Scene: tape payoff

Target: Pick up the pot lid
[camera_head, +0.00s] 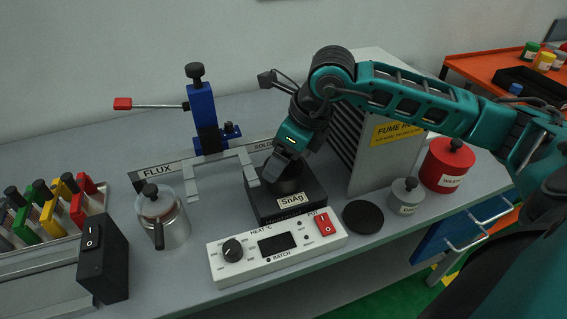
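The solder pot (268,207) is a black box labelled SnAg, with a dark round top (293,186) partly hidden behind my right gripper (275,168). That gripper reaches in from the right and points down at the top of the pot. Its fingers look close to or touching the dark top. I cannot tell whether they are closed on a lid. A flat black disc (363,217) lies on the bench right of the pot; I cannot tell whether it is a lid or a pad. My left gripper is not in view.
A heat control box (276,246) sits in front of the pot. A fume unit (383,160) stands behind right. A grey jar (405,195) and red waste can (447,165) are to the right. A flux jar (163,218) and blue clamp stand (203,118) are to the left.

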